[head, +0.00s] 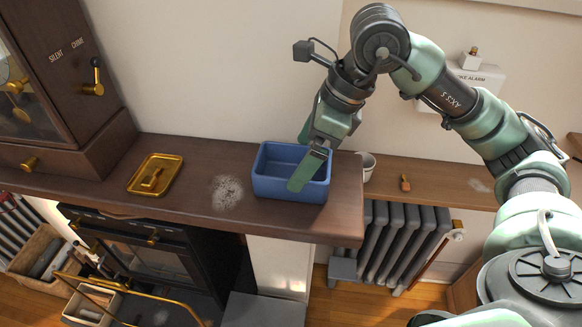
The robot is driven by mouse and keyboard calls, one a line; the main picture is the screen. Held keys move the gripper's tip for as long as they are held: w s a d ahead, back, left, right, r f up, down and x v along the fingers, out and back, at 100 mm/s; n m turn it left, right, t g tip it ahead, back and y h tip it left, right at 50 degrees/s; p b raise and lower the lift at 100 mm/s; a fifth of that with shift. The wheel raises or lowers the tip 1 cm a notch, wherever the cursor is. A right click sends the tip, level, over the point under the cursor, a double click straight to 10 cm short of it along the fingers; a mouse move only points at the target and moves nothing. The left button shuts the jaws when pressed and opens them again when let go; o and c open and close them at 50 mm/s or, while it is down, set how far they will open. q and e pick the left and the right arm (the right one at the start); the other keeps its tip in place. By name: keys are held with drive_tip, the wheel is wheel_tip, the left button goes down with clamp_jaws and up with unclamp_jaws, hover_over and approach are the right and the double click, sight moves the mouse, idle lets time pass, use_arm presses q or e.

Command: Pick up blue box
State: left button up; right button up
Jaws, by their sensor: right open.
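The blue box (276,186) is an open-topped rectangular bin. It stands upright on the dark wooden mantel shelf (205,211), near the shelf's right end. My right gripper (301,158) is over the right part of the box. One green finger reaches down over the box's interior and front right, and the other shows behind it near the back rim. The gripper is open. Whether a finger touches the box wall cannot be told. The gripper hides part of the box's right side. My left gripper is not in view.
A brass tray (164,174) with a small item lies left of the box, beside a grey speckled patch. A wooden clock (62,72) stands at far left. A white cup (366,167) is just right of the box. A radiator (400,240) and a stove (165,258) are below.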

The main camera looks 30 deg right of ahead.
sight(293, 169)
drive_tip(key=shift+p+x, duration=0.8)
drive_tip(key=shift+x, duration=0.4)
drive_tip(key=x, duration=0.2)
drive_tip(key=shift+w+f, duration=0.3)
drive_tip(key=shift+f, duration=0.05)
drive_tip(key=c, duration=1.3)
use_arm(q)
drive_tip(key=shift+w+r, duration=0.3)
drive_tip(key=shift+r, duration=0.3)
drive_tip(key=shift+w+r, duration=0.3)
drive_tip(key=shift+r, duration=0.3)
use_arm(e)
drive_tip(key=shift+c, duration=0.8)
drive_tip(key=shift+r, duration=0.1)
